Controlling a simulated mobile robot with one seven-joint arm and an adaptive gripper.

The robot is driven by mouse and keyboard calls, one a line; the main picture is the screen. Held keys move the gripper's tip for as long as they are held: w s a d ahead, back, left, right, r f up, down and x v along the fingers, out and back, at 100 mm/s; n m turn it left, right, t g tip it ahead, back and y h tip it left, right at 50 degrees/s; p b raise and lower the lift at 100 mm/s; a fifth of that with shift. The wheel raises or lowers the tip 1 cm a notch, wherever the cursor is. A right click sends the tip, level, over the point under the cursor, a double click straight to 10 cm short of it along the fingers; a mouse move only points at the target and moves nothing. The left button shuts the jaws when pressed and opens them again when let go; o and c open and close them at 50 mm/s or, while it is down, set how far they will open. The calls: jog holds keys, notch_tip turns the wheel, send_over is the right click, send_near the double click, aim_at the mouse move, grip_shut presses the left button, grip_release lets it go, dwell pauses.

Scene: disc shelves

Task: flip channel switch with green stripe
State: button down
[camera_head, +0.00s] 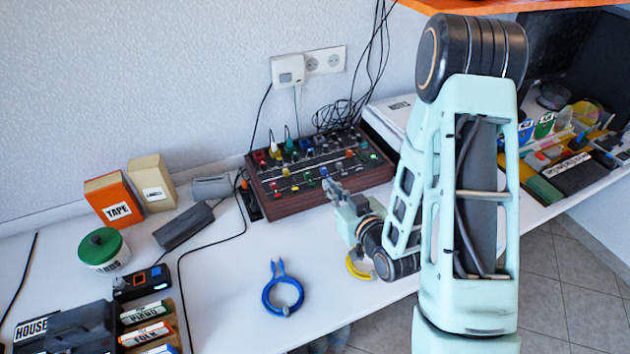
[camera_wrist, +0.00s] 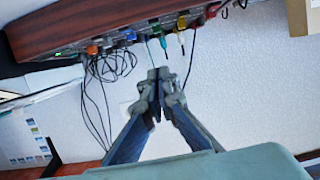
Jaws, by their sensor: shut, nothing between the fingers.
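The mixer (camera_head: 345,181) is a dark panel with dark red-brown sides and rows of coloured knobs, standing on the white table against the wall. It also shows along the top of the wrist view (camera_wrist: 55,32). The switch with the green stripe is too small to pick out among the controls. My gripper (camera_head: 330,187) is at the mixer's front edge, near the middle of its front side. In the wrist view my gripper (camera_wrist: 160,80) has its fingertips together and holds nothing. I cannot tell whether they touch the panel.
A blue ring-shaped tool (camera_head: 284,294) lies on the table (camera_head: 230,317) in front. An orange TAPE box (camera_head: 113,199), a green-lidded jar (camera_head: 103,250) and a dark grey block (camera_head: 184,228) stand left. Black cables (camera_head: 345,112) hang behind the mixer. The front middle is mostly clear.

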jog(key=shift+s+a, duration=0.15)
dwell(0.3)
jog(key=b+x, duration=0.2)
jog(key=b, duration=0.5)
jog(key=shift+w+f, duration=0.2)
jog(key=shift+a+b, duration=0.15)
jog(key=shift+b, duration=0.5)
jog(key=p, duration=0.1)
send_over(311, 183)
jog(key=s, duration=0.2)
jog(key=shift+w+d+f, duration=0.15)
jog(key=shift+d+f, duration=0.3)
jog(key=shift+f, duration=0.2)
notch_tip(311, 183, down, 2)
jog(key=shift+w+f, duration=0.15)
jog(key=shift+f, duration=0.9)
